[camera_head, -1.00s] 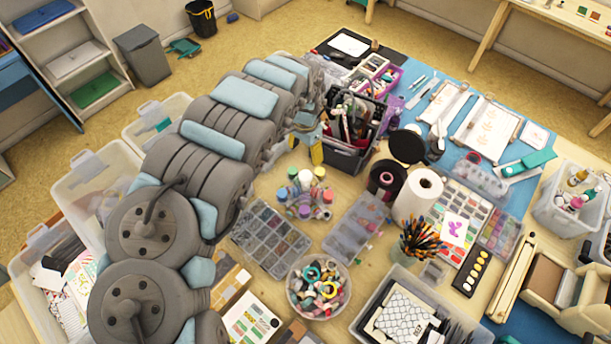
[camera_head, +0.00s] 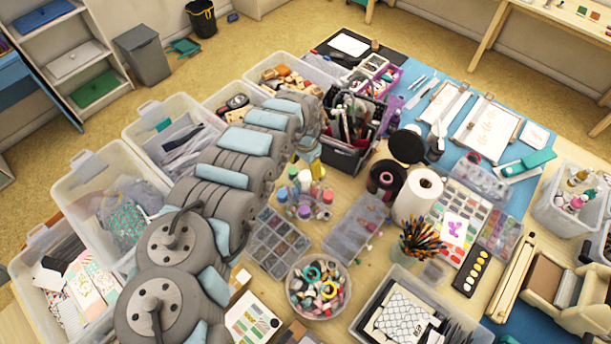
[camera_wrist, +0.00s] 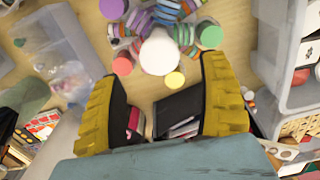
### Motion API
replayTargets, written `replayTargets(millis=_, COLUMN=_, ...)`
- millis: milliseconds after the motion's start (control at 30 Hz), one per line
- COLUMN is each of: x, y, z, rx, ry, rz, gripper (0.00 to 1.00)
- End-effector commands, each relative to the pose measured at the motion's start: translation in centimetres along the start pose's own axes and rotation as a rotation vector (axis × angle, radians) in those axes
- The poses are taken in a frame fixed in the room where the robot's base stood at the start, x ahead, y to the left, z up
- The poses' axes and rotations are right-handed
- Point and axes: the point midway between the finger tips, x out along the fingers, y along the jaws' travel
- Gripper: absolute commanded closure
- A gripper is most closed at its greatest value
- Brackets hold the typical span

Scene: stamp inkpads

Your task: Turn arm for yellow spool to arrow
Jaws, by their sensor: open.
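The spool holder (camera_head: 304,195) stands on the table, with coloured spools on arms around its centre. In the wrist view its white round centre (camera_wrist: 159,52) lies beyond my gripper, and a yellow-topped spool (camera_wrist: 175,80) is close below it. Green, purple and red tops sit around them. My gripper (camera_wrist: 162,72) has yellow fingers spread wide and empty, one on each side of the view below the white centre. In the head view the gripper is partly hidden by my arm, just behind the holder. I cannot make out the arrow in either view.
A dark tool caddy (camera_head: 352,125) stands behind and right of the holder. A divided clear case (camera_head: 275,243), a bowl of tape rolls (camera_head: 318,287) and a clear box (camera_head: 357,222) stand in front. Clear bins line the left edge.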

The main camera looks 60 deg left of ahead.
Motion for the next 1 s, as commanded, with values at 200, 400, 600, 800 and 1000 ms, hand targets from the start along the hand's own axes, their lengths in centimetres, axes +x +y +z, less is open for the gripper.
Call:
replayTargets(millis=200, x=1.8, y=0.1, z=-0.1, rx=-0.001, ry=0.001, rz=0.004, gripper=0.24)
replayTargets(millis=400, x=3.6, y=0.3, z=0.0, rx=-0.001, ry=0.000, rz=0.005, gripper=0.24)
replayTargets(millis=600, x=4.9, y=0.1, z=-0.1, rx=0.000, ry=0.002, rz=0.003, gripper=0.24)
replayTargets(millis=800, x=5.7, y=0.1, z=0.1, rx=-0.001, ry=-0.002, rz=0.003, gripper=0.24)
replayTargets(millis=1000, x=5.7, y=0.0, z=0.1, rx=-0.001, ry=-0.002, rz=0.001, gripper=0.24)
